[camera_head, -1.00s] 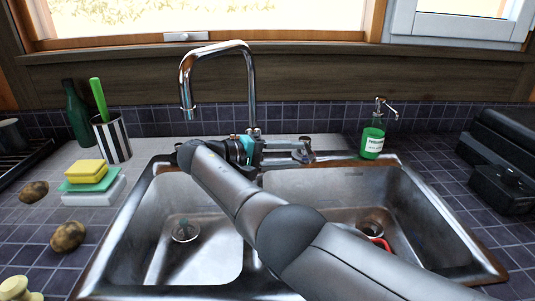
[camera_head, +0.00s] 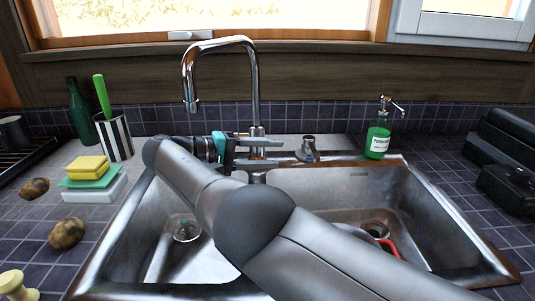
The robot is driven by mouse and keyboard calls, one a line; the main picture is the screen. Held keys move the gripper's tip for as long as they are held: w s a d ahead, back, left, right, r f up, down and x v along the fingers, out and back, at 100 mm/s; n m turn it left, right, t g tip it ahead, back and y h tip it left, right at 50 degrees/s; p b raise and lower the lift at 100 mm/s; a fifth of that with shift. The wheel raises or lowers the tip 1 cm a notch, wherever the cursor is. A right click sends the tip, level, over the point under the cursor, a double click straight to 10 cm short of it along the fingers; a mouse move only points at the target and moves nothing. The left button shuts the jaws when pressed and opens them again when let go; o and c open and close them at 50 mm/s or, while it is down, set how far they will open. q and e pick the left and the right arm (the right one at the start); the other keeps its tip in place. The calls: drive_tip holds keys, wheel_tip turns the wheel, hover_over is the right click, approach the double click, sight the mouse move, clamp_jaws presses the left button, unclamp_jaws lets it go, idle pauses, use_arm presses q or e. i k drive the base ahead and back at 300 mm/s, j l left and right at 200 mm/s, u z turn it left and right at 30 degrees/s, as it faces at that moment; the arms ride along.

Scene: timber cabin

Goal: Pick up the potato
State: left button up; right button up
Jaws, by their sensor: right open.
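One potato (camera_head: 67,233) lies on the tiled counter left of the sink, near its left rim. A second, darker potato (camera_head: 34,188) lies farther back at the left, beside the sponge holder. My right arm reaches in from the lower right across the sink. My right gripper (camera_head: 280,152) is open and empty at the back rim of the sink near the faucet base, pointing right, well away from both potatoes. My left gripper does not show.
The double sink (camera_head: 336,198) fills the middle, with a red-handled thing partly hidden in the right basin. A faucet (camera_head: 256,85) rises behind it. Left are a sponge (camera_head: 88,166), striped cup (camera_head: 114,137) and green bottle (camera_head: 81,115). A soap dispenser (camera_head: 377,140) stands at the back right.

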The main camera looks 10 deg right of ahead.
sight(68, 232)
drive_tip(key=k, duration=1.5)
